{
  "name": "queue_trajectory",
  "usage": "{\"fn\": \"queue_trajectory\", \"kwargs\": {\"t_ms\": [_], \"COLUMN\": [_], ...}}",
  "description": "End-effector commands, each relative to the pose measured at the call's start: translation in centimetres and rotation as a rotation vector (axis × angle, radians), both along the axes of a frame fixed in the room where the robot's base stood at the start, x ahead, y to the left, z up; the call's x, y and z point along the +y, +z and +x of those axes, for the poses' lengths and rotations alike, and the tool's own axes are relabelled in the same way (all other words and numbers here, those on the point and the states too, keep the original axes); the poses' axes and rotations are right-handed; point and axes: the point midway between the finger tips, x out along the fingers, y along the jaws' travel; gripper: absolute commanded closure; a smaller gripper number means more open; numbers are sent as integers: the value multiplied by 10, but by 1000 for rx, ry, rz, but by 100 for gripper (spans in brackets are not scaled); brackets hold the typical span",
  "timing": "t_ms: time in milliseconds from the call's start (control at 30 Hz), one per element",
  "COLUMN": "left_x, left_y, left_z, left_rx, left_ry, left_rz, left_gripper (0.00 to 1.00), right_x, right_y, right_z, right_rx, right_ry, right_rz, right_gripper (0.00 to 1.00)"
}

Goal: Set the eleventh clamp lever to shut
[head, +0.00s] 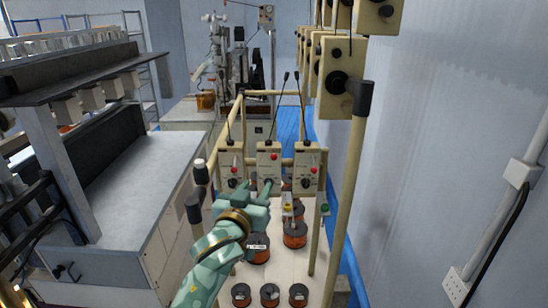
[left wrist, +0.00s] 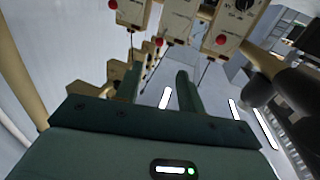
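My left gripper (head: 257,188) reaches in from below, in front of the row of beige control boxes. Its fingers stand apart with nothing between them, as the left wrist view (left wrist: 158,92) shows. The middle box (head: 269,161) is just beyond the fingertips; I cannot tell whether they touch it. Each box has a red button and a black knob. I cannot make out which part is the eleventh clamp lever, or its position. A long machine with a dark shelf (head: 60,72) and a row of light blocks (head: 92,98) stands at the left. My right gripper is not in view.
Copper wire spools (head: 295,236) stand on the pale board (head: 268,277) below the boxes. A beige post (head: 347,190) and hanging boxes (head: 341,75) stand close on the right, before the wall (head: 450,140). A grey worktop (head: 115,185) lies at left.

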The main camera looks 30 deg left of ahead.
Motion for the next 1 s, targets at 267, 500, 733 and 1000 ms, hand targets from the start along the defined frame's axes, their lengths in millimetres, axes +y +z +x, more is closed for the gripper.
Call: {"fn": "queue_trajectory", "kwargs": {"t_ms": [267,500,733,1000], "left_x": [15,31,40,43], "left_y": [5,5,3,2], "left_z": [50,110,145,154], "left_rx": [-4,-5,-5,-4], "left_ry": [0,0,-1,-2], "left_rz": [2,2,2,3], "left_gripper": [61,61,61,61], "right_x": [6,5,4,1], "right_y": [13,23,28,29], "right_z": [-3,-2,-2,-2], "right_rx": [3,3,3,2], "right_ry": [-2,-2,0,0], "right_rz": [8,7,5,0], "right_gripper": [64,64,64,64]}}
